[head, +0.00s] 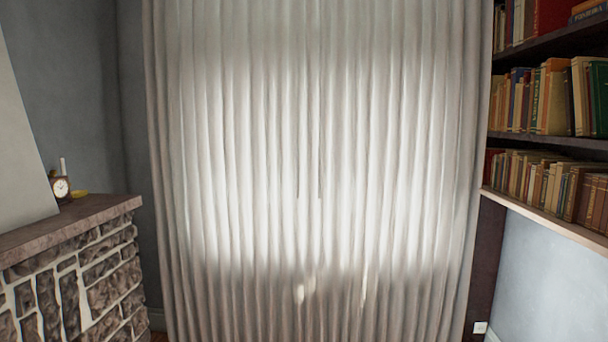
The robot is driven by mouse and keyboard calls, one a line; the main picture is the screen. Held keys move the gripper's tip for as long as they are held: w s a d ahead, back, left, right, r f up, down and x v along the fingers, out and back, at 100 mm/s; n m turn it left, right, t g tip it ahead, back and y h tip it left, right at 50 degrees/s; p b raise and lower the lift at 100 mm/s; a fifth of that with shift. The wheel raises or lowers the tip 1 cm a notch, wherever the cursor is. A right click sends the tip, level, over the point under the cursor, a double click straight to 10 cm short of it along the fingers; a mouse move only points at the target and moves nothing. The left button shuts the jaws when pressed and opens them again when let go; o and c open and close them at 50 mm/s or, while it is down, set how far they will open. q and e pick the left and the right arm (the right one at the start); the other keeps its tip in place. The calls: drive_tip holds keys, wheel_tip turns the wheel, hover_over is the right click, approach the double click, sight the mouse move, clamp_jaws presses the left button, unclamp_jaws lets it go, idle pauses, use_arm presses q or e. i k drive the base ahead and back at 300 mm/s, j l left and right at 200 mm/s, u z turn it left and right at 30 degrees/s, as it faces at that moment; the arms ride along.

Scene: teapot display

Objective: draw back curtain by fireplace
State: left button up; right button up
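A tall pale curtain (250,180) hangs in many vertical folds and fills the middle of the head view. It is drawn across, and light glows through its centre. Two thin dark vertical lines show near its middle; I cannot tell whether they mark a gap. The stone fireplace (75,290) with a brown mantel (70,226) stands to the left of the curtain. Neither of my grippers is in view.
A small clock (60,187) and a yellow object (80,194) stand on the mantel. Bookshelves (547,140) full of books stick out at the right, above a pale blue wall (545,280). A white socket plate (480,328) is low on the right. Nothing visible stands before the curtain.

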sight(303, 161)
drive_tip(key=i+u, duration=0.25)
drive_tip(key=i, duration=0.4)
drive_tip(key=i+u, duration=0.2)
drive_tip(key=i, duration=0.45)
drive_tip(key=i+l+u, duration=0.25)
drive_tip(key=i, duration=0.4)
